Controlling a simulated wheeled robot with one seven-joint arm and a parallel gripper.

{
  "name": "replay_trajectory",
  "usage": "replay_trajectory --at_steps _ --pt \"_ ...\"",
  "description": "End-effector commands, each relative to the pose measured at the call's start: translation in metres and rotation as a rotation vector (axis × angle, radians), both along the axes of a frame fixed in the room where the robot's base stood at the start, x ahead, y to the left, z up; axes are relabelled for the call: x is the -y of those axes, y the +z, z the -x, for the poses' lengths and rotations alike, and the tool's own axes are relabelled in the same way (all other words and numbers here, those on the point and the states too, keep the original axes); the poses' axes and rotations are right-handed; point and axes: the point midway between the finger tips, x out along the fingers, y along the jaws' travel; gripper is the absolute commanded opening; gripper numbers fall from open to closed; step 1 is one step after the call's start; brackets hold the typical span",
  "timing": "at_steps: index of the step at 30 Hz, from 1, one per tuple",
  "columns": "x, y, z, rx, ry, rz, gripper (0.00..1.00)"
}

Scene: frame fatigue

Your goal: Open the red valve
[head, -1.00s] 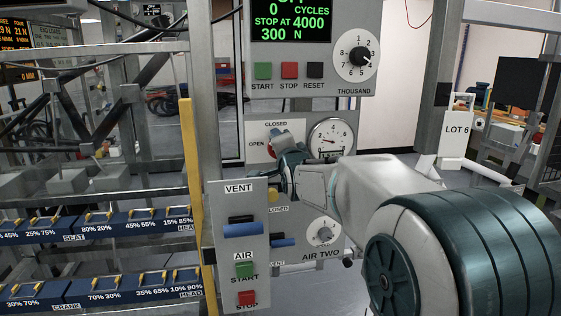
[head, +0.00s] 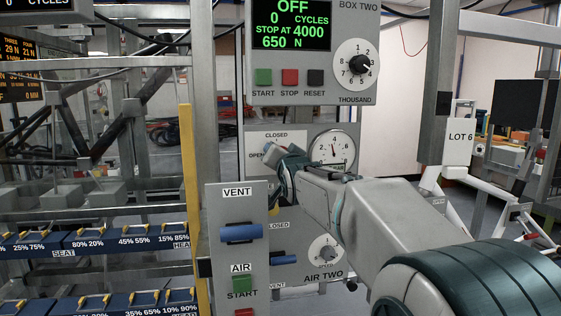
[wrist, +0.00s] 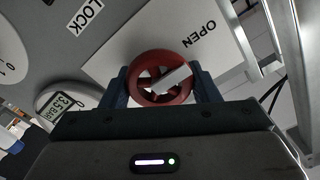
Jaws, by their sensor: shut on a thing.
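The red valve (wrist: 133,75) is a round handwheel with a pale bar across its middle, seen in the wrist view. My gripper (wrist: 162,78) is shut on it, one blue finger against each side of the rim. An OPEN label (wrist: 199,34) is beside the wheel on the pale plate. In the head view my gripper (head: 277,163) is at the panel between the CLOSED and OPEN labels and hides the valve. The pressure gauge (head: 333,149) is just right of it; its small display (wrist: 66,102) appears to read 3.5 bar in the wrist view.
A yellow post (head: 190,190) stands to the left.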

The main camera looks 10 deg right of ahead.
Motion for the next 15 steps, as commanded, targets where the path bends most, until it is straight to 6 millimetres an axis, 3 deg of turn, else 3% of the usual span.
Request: replay_trajectory --at_steps 14,15 --pt "0.0002 0.0000 0.0000 -0.001 -0.001 0.015 0.33" --pt "0.0002 0.0000 0.0000 -0.001 -0.001 0.015 0.66"
